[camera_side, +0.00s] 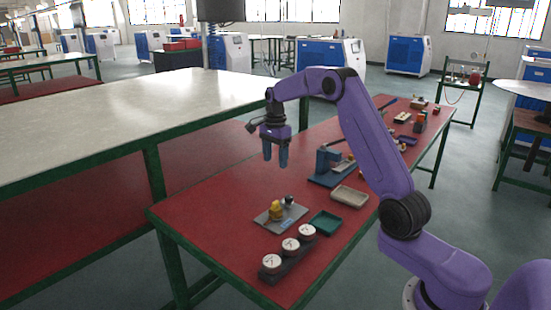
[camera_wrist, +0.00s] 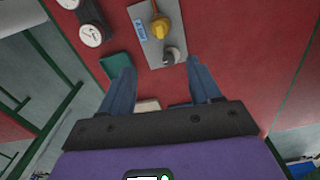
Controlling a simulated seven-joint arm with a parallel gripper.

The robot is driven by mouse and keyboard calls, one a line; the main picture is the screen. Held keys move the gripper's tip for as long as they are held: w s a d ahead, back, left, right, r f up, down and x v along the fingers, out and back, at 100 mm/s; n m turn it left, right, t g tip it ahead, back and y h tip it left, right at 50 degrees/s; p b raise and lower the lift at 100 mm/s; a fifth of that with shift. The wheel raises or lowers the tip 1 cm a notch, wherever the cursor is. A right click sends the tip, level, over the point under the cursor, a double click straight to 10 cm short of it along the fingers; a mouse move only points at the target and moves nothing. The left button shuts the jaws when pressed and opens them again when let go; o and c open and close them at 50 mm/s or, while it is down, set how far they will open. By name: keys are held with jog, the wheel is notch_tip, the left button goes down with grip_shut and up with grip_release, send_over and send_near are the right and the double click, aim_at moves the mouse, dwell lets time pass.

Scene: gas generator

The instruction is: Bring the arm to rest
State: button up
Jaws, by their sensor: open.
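My gripper (camera_side: 275,152) hangs from my purple arm, pointing down, well above the red table (camera_side: 200,195). In the wrist view my gripper (camera_wrist: 160,88) has its two blue fingers apart, with nothing held between them. Below and beyond the fingers is a grey plate (camera_wrist: 145,38) with a yellow knob (camera_wrist: 160,28) and a small dark-and-silver fitting (camera_wrist: 172,55). In the side view the grey plate (camera_side: 268,222) lies on the table, nearer the camera than my gripper and apart from it.
A rack with three round white gauges (camera_side: 290,245) lies near the table's front. A green tray (camera_side: 325,223), a beige tray (camera_side: 350,196) and a blue clamp-like device (camera_side: 326,165) stand beside the plate. More small items lie farther back. A large pale table (camera_side: 110,115) is at left.

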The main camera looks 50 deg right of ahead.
jog(key=s+a+r+n, duration=0.2)
jog(key=s+a+n, duration=0.6)
jog(key=a, duration=0.4)
jog(key=s+a+r+n, duration=0.2)
jog(key=s+a+n, duration=0.55)
jog(key=a, duration=0.35)
jog(key=s+f+n, duration=0.2)
jog(key=s+n, duration=1.4)
jog(key=s, duration=0.9)
jog(key=shift+a, duration=0.15)
jog(key=shift+s, duration=0.1)
